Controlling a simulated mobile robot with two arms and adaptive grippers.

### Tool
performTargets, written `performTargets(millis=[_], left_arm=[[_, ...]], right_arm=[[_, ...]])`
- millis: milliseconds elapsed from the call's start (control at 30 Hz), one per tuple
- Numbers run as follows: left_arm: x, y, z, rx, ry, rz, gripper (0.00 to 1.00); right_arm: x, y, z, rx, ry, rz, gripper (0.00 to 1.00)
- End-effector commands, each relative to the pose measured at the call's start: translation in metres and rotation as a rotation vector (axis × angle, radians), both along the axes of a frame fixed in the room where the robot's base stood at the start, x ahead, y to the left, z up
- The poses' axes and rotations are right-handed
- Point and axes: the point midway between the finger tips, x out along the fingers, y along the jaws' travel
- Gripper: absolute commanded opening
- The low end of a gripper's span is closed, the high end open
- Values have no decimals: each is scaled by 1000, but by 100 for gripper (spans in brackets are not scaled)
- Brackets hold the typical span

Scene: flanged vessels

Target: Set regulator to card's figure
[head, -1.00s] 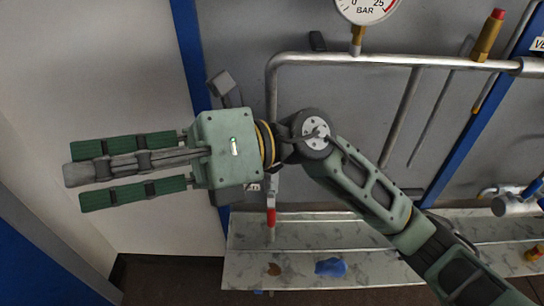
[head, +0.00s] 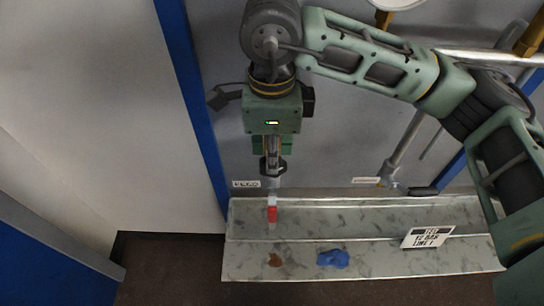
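A white card (head: 428,238) with black print leans on the ledge at right. It seems to read "12 BAR" and "LINE 1", with a blurred top line. The regulator cannot be made out for sure. My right gripper (head: 272,170) points down in front of the grey panel, above a small red-handled valve (head: 272,213). It is seen edge-on, so its opening cannot be told, and contact with the pipe below is unclear. The gauge (head: 401,3) is cut off at the top edge, with its figures out of sight. My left gripper is not in view.
A marbled ledge (head: 380,264) runs along the panel's foot, with a blue cloth (head: 333,258) and a brown stain (head: 275,260). Grey pipes (head: 405,140) and a brass fitting (head: 530,38) are at right. A blue post (head: 190,95) stands left; beyond it is pale wall.

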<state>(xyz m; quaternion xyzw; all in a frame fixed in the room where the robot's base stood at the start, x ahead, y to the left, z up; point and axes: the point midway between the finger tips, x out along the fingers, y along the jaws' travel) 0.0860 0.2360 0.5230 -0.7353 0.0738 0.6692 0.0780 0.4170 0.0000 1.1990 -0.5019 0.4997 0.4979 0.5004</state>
Motion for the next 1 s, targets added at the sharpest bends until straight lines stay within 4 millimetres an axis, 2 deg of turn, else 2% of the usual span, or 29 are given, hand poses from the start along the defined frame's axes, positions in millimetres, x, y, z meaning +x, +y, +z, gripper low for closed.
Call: performTargets(millis=[100,300,600,900,1000], left_arm=[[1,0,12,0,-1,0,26],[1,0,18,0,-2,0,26],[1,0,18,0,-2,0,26],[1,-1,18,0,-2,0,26],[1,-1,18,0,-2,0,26]], right_arm=[[-1,-1,-17,0,5,0,26],[0,0,-37,1,2,0,26],[0,0,-42,3,1,1,26],[0,0,-42,3,1,0,0],[0,0,-42,3,1,0,0]])
